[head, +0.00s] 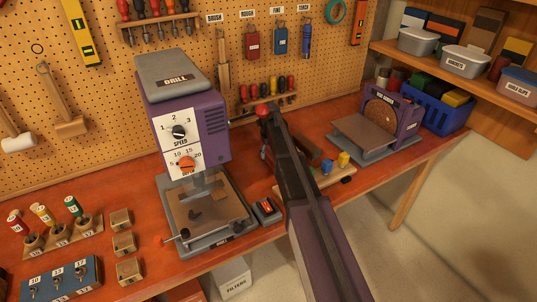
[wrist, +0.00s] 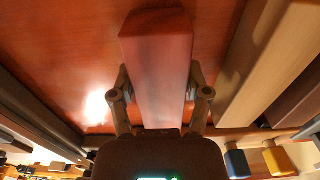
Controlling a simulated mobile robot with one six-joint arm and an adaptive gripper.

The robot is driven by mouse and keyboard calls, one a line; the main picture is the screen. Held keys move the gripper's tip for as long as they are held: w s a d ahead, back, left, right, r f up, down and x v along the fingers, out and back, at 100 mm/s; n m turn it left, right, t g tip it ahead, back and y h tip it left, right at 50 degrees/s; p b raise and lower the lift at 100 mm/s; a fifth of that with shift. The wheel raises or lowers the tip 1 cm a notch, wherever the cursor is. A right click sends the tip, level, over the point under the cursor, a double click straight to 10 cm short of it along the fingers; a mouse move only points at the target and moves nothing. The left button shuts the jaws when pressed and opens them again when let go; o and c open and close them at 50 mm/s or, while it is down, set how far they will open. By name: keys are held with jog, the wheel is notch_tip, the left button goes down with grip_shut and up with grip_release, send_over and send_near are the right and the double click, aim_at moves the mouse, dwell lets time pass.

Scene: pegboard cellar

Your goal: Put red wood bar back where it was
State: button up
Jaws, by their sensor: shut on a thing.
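The red wood bar (wrist: 158,60) fills the middle of the wrist view, pointing away from me. My gripper (wrist: 160,92) is shut on it, with one finger on each side. The red-brown bench top (wrist: 70,50) shows behind the bar; I cannot tell whether the bar touches it. To the right lie a pale wood bar (wrist: 270,60) and a dark brown bar (wrist: 302,100), apart from the red one. In the head view my arm hides the gripper and most of what it holds.
Blue (head: 327,166) and yellow (head: 343,158) pegs stand close to the right of my arm. The purple drill press (head: 190,115) stands to the left, with a small dark box (head: 266,210) beside its base. The disc sander (head: 380,125) stands to the right.

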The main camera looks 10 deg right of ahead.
jog(key=shift+f, duration=0.15)
jog(key=o, duration=1.3)
jog(key=shift+c, duration=0.2)
jog(key=shift+r, duration=0.2)
notch_tip(320, 180, up, 12)
jog(key=p, duration=1.2)
